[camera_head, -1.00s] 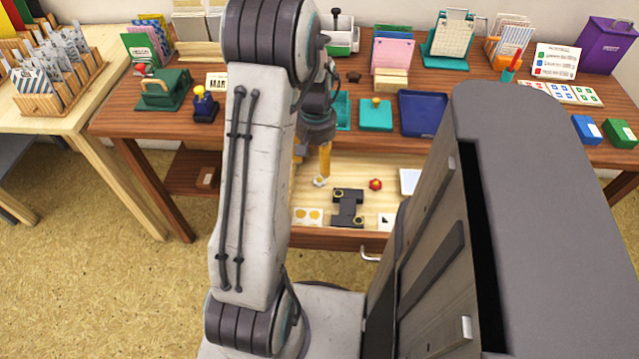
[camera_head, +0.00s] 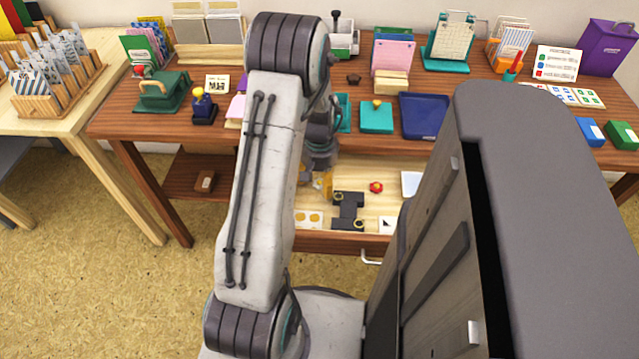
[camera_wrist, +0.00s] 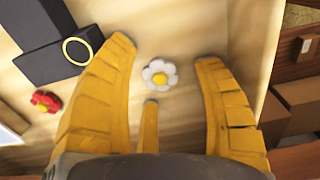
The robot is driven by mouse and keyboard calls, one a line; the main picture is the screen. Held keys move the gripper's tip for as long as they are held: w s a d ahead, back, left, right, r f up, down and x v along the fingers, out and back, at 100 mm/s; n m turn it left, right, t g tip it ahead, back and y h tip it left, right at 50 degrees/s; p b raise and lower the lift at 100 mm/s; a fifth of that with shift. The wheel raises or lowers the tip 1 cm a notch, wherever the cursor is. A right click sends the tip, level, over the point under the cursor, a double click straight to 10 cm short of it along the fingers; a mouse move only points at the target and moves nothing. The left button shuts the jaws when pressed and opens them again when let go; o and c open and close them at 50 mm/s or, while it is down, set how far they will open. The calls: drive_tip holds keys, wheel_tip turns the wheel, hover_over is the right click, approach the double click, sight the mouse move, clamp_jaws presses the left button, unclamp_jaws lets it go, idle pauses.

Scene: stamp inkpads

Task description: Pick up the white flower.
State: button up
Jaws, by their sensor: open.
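The white flower (camera_wrist: 159,74) has white petals and a yellow centre. In the wrist view it lies on the light wooden drawer floor, between and just beyond the yellow fingertips. My gripper (camera_wrist: 166,50) is open, with its fingers spread on either side of the flower and nothing held. In the head view my gripper (camera_head: 322,183) reaches down into the open drawer (camera_head: 352,177); the arm and fingers largely hide the flower there.
A black bracket-like piece (camera_head: 348,208) and a red flower (camera_head: 376,187) lie in the drawer; the red flower also shows in the wrist view (camera_wrist: 45,101). The drawer wall (camera_wrist: 250,60) is close on the right in the wrist view. A blue tray (camera_head: 424,114) sits on the tabletop above.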

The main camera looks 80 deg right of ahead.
drive_tip(key=shift+c, duration=0.3)
drive_tip(key=c, duration=0.7)
drive_tip(key=shift+c, duration=0.2)
